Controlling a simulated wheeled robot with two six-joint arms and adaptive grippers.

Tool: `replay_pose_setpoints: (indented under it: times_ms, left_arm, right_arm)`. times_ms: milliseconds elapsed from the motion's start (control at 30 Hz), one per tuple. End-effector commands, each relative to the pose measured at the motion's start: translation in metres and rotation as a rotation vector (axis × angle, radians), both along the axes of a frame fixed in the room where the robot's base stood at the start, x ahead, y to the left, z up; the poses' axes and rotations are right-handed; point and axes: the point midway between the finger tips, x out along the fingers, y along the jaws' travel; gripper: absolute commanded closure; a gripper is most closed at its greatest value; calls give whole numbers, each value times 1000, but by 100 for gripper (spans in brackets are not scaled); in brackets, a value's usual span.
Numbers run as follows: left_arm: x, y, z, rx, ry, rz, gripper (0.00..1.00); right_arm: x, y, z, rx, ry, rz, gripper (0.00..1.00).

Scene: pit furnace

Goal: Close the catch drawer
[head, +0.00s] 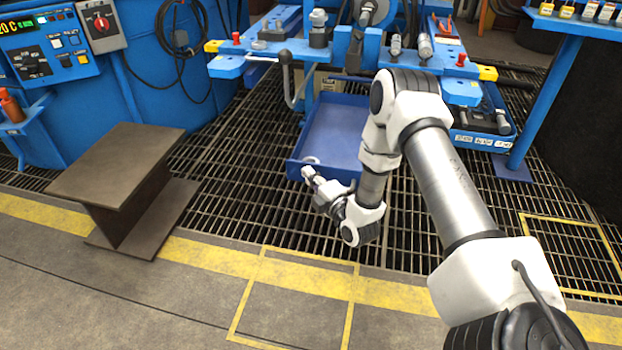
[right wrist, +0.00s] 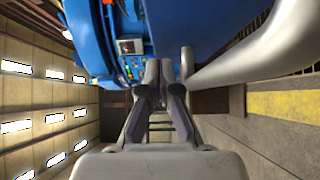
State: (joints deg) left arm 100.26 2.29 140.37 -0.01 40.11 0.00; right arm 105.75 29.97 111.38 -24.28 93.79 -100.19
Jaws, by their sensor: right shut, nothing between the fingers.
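The catch drawer (head: 340,130) is a blue open-topped tray, pulled out from under the blue machine, and it looks empty. A pale curved handle (head: 311,160) shows at the left part of its front. My right gripper (head: 307,172) is shut and empty, close to that handle; I cannot tell whether it touches. In the right wrist view the closed fingers (right wrist: 160,72) are beside a thick grey bent bar (right wrist: 245,65), which looks like the handle, with a blue panel (right wrist: 200,35) behind it. My forearm hides the drawer's right side. My left gripper is not in view.
The blue machine (head: 275,48) with tools on its bench stands above the drawer. A brown steel beam (head: 120,165) stands on the floor at left. A blue control panel (head: 45,45) is at upper left. Grating (head: 230,200) around the drawer front is clear.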

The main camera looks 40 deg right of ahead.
Motion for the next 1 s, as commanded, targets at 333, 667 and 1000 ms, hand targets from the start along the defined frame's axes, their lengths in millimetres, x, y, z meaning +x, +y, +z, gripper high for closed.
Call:
replay_pose_setpoints:
  times_ms: [333, 667, 1000]
  left_arm:
    - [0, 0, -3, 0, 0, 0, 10]
    - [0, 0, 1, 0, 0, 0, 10]
    - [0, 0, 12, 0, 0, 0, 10]
  right_arm:
    - [5, -6, 1, 0, 1, 2, 100]
    - [12, -14, 2, -2, -1, 0, 100]
    - [52, -62, 2, -4, -2, -1, 100]
